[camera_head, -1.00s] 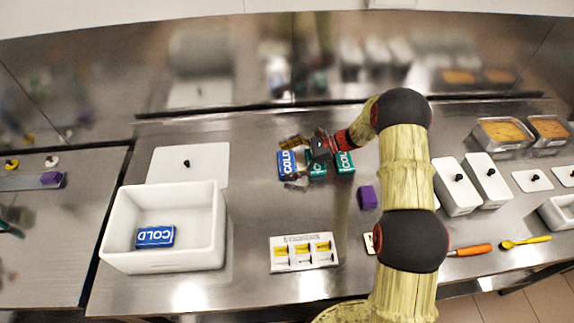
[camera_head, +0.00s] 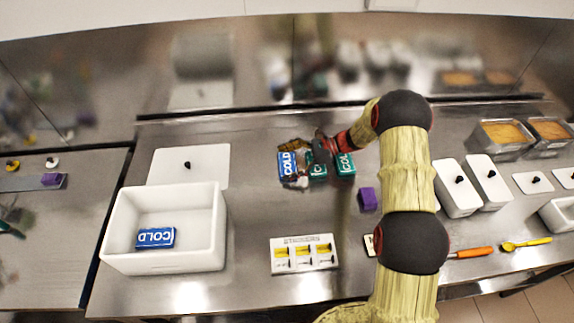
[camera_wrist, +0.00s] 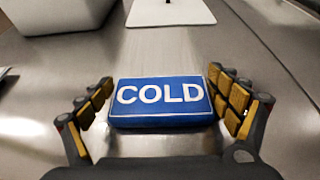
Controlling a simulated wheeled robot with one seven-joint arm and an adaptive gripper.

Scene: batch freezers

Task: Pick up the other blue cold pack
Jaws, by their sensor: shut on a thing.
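A blue cold pack (camera_head: 287,165) with white COLD lettering is at the left end of a row of packs near the back of the steel counter. My gripper (camera_head: 294,163) reaches it from the right, with its fingers at the pack's two ends. In the wrist view the pack (camera_wrist: 161,101) fills the space between the yellow-padded fingers of my gripper (camera_wrist: 160,92), which is shut on it. I cannot tell any gap between pack and counter. Another blue cold pack (camera_head: 155,237) lies inside the white bin (camera_head: 209,259).
Green packs (camera_head: 345,163) stand just right of the held pack, partly behind my gripper. The counter between bin and packs is clear.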

